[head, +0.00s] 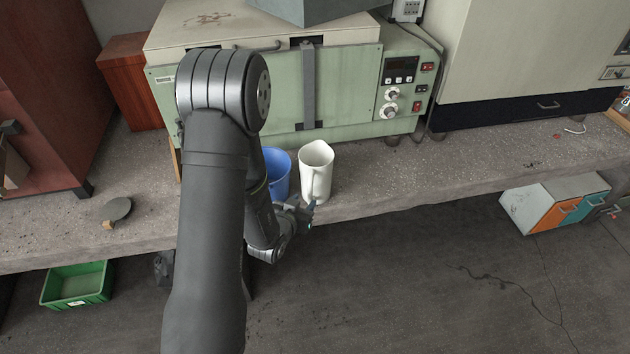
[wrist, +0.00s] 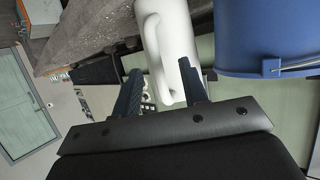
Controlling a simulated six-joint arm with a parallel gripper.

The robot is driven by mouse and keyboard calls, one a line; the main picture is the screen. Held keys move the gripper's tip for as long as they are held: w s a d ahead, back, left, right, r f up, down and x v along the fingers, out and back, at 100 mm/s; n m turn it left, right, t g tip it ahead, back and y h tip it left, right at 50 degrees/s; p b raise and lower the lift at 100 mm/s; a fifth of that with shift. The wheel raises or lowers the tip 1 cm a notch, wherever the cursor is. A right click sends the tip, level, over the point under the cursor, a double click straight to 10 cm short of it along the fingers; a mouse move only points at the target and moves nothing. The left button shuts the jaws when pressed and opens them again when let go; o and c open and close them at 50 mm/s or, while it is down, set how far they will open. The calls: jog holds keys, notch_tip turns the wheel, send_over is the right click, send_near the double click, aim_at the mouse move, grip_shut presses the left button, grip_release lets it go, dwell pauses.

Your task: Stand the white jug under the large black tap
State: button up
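The white jug (head: 317,172) stands upright on the concrete bench, near its front edge, just right of a blue container. In the wrist view the jug (wrist: 178,35) fills the upper middle, with its handle (wrist: 150,35) facing the camera. My gripper (wrist: 160,67) is open, its two dark fingers apart and pointing at the jug. I cannot tell whether either finger touches it. In the head view my gripper (head: 306,207) is low in front of the jug, partly hidden by my arm. I cannot make out a large black tap in either view.
The blue container (head: 278,172) stands close beside the jug and also shows in the wrist view (wrist: 265,35). A green oven (head: 345,95) stands behind them. The bench (head: 430,178) right of the jug is clear.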

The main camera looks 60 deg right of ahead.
aim_at(309, 196)
jog(key=d, duration=0.3)
jog(key=shift+d+f, duration=0.35)
jog(key=shift+d, duration=0.05)
jog(key=shift+w+d+f, duration=0.15)
jog(key=shift+d+f, duration=0.05)
jog(key=shift+d, duration=0.3)
grip_shut()
